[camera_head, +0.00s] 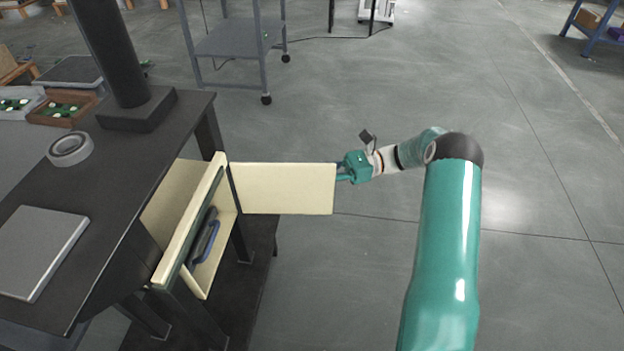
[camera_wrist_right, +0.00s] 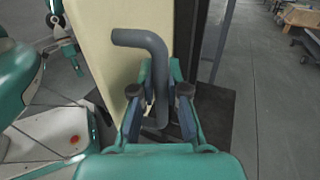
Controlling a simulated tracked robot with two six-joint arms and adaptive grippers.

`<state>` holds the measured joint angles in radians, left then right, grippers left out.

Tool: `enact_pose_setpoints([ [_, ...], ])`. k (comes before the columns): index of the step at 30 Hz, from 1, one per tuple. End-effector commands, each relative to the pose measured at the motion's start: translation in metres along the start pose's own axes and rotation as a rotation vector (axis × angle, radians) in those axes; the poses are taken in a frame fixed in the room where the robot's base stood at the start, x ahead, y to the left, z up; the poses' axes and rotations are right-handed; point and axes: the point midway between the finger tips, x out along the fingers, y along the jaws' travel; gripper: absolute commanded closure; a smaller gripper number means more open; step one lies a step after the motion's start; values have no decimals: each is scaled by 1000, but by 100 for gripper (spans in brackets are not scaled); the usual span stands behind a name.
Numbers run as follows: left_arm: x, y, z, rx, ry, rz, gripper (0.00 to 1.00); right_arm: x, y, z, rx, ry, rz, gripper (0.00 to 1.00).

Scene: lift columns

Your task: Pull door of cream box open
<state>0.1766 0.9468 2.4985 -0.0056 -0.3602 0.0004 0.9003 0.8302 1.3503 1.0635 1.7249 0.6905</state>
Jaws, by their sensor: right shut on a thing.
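The cream box (camera_head: 164,270) is mounted at the right side of the dark table. Its cream door (camera_head: 283,189) stands swung wide open, reaching out to the right from the box's far edge. My right gripper (camera_head: 343,172) is at the door's free end. In the right wrist view the gripper (camera_wrist_right: 160,107) is shut on the grey bent door handle (camera_wrist_right: 152,57), with a finger on each side of it. The cream door also shows there (camera_wrist_right: 105,45). Inside the box is a dark blue item (camera_head: 205,238).
The dark table (camera_head: 130,185) holds a grey flat case (camera_head: 38,250), a roll of tape (camera_head: 70,148) and a black post (camera_head: 110,50). A grey cart (camera_head: 238,38) stands behind. The floor around my right arm is clear.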

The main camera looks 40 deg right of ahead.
Motion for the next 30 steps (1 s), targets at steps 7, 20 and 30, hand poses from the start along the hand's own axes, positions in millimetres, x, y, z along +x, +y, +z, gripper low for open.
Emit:
enact_pose_setpoints([
  [7,0,0,0,0,-1,0,100,-4,-11,0,1,8,0,100],
  [20,0,0,0,0,-1,0,100,2,-14,0,-2,8,11,81],
  [30,0,0,0,0,0,0,100,5,-14,-1,0,6,17,75],
])
